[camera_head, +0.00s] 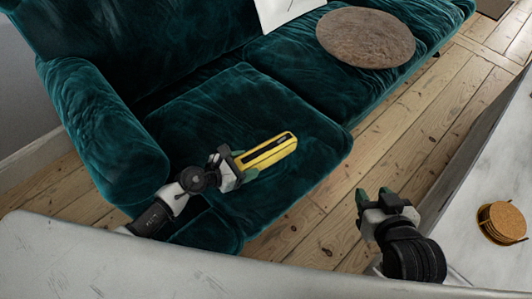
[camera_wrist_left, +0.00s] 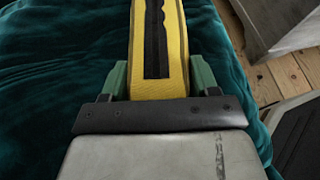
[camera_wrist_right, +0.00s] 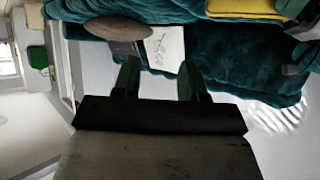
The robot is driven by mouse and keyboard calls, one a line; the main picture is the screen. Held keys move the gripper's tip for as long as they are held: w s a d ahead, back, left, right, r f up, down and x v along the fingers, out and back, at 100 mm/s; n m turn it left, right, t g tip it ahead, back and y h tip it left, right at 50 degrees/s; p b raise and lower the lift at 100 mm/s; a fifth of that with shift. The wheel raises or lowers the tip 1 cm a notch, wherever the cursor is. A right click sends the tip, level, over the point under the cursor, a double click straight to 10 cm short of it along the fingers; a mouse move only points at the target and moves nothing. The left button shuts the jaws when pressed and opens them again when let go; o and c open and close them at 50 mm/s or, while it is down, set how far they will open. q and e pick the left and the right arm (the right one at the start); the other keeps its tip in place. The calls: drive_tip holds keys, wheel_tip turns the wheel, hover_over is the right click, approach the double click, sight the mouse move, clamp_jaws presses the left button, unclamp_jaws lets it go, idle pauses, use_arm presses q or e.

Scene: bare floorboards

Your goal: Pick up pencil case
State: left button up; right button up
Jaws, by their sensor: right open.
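The yellow pencil case (camera_head: 271,151) with a dark stripe is over the green velvet sofa's seat (camera_head: 215,110). My left gripper (camera_head: 243,166) has its fingers on both sides of the case's near end. In the left wrist view the pencil case (camera_wrist_left: 174,70) runs away from between the green fingers (camera_wrist_left: 160,80), which press against its sides. I cannot tell whether the case touches the cushion. My right gripper (camera_head: 374,198) is open and empty above the floor, right of the sofa; its spread fingers also show in the right wrist view (camera_wrist_right: 157,82).
A round brown cushion (camera_head: 366,37) and a white sheet (camera_head: 285,10) lie farther back on the sofa. A grey table (camera_head: 470,170) at right bears a stack of round cork coasters (camera_head: 502,222). Bare floorboards (camera_head: 400,120) run between sofa and table.

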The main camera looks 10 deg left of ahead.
use_arm(q)
drive_tip(key=c, duration=0.3)
drive_tip(key=shift+r, duration=0.15)
